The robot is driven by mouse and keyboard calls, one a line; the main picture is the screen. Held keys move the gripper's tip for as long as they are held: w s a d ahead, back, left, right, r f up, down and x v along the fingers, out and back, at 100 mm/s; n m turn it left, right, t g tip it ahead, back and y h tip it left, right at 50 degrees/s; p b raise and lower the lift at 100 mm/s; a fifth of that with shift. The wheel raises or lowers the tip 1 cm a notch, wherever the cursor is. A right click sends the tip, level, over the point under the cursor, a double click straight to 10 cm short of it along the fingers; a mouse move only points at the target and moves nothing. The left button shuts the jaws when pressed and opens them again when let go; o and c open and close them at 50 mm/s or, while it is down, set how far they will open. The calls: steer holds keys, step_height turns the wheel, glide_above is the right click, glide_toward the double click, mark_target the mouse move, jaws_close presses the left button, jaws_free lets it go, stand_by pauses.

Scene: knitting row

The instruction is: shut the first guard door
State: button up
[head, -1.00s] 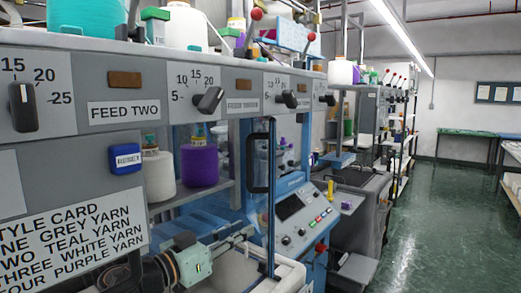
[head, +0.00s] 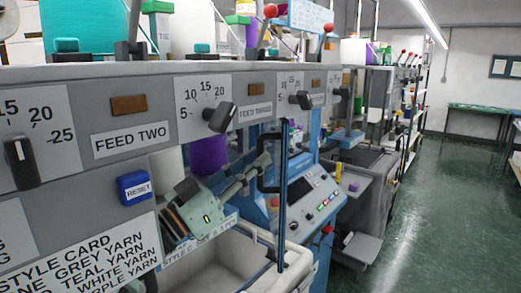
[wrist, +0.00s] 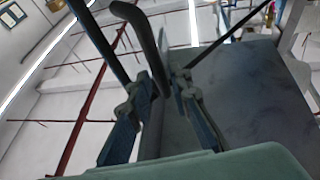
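The guard door (head: 282,205) is a clear panel seen nearly edge-on in the head view. It stands swung out from the machine front, with a dark upright edge and a black loop handle (head: 263,180). My gripper (head: 262,160) is at the handle's upper part, beyond my green-grey wrist. In the wrist view the dark handle bar (wrist: 145,30) runs down between the two fingers of my gripper (wrist: 168,85). The fingers look apart, not closed on the bar.
A pale bin (head: 215,262) stands below the door. A blue control panel (head: 310,200) with buttons is just behind it. The grey front panel (head: 60,150) carries knobs and a blue reset button (head: 134,187). The green floor (head: 430,220) at right is clear.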

steer(key=shift+x, duration=1.05)
jaws_close()
